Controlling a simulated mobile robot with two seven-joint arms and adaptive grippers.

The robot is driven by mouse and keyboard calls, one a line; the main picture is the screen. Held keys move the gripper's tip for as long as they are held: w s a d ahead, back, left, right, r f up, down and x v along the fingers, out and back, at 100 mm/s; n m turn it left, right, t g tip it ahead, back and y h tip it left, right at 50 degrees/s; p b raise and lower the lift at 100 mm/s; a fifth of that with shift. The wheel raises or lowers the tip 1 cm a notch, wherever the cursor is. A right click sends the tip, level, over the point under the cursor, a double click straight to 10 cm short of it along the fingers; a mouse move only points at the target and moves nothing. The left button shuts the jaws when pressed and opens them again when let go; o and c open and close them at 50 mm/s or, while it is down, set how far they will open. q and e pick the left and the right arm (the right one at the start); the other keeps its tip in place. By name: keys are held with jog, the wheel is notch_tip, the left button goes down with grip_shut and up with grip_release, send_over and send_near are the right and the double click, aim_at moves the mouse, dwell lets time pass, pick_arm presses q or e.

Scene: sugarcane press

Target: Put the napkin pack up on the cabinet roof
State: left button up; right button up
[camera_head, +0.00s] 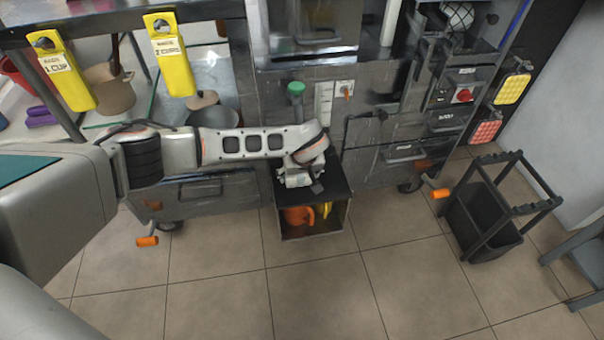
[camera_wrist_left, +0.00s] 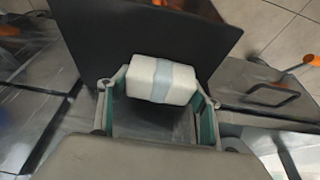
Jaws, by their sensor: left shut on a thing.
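The napkin pack (camera_wrist_left: 162,80) is a white block with a pale blue-grey band, held between the two fingers of my left gripper (camera_wrist_left: 158,96) in the left wrist view. In the head view my left gripper (camera_head: 303,178) is over the small dark cabinet, and the white pack (camera_head: 294,181) shows partly at its fingers. The cabinet's black roof (camera_head: 334,184) lies beneath and beside the gripper; it also shows as a dark panel in the left wrist view (camera_wrist_left: 120,35). Whether the pack touches the roof I cannot tell. My right gripper is not in view.
The cabinet's open front holds an orange mug (camera_head: 298,215) and something yellow (camera_head: 327,209). The grey press cart (camera_head: 215,190) stands behind, with a green-topped handle (camera_head: 296,88) above the cabinet. A black rack (camera_head: 485,215) stands at right. The tiled floor in front is clear.

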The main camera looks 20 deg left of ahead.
pick_arm(q)
jog(key=shift+w+r, duration=0.1)
jog(key=shift+w, duration=0.05)
jog(key=shift+c, duration=0.5)
jog(key=shift+f, duration=0.2)
jog(key=o, duration=1.2)
jog(key=shift+o, duration=0.2)
